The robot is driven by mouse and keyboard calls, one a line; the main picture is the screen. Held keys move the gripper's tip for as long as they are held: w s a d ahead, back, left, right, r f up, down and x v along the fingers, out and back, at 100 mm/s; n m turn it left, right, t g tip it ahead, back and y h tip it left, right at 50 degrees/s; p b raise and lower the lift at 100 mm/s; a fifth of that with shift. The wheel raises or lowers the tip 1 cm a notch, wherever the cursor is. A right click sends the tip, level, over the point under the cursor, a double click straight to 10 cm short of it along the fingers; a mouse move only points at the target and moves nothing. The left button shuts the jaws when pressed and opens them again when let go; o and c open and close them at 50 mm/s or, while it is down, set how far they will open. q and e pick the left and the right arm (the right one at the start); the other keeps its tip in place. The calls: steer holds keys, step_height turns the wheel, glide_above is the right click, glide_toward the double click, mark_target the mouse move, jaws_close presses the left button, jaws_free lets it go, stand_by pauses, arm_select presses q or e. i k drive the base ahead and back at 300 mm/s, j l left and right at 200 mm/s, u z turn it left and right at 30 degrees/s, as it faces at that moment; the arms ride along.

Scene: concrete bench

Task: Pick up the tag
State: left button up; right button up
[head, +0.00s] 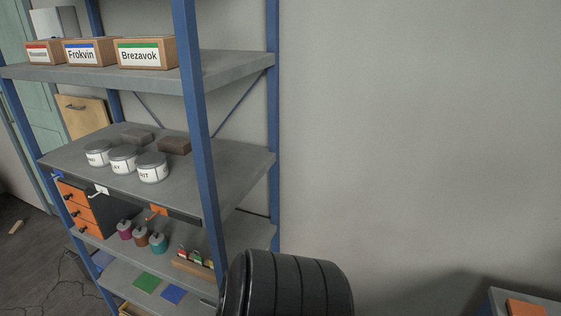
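I cannot tell for sure which thing is the tag. A small white tag-like piece (102,190) sits at the front edge of the middle shelf (225,172). A small orange piece (157,211) is further right along that same edge. Several small pieces with red, green and white colours (194,256) stand in a wooden holder on the shelf below, partly hidden at the right. Neither of my grippers shows in the head view.
Labelled boxes, including Brezavok (147,53), stand on the top shelf. Labelled cans (152,168) and dark blocks (174,145) are on the middle shelf. Below are an orange drawer unit (72,194) and coloured jars (158,242). Blue posts (196,110) frame the shelves.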

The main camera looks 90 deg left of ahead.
mark_target(182, 254)
steer(key=u, duration=3.55)
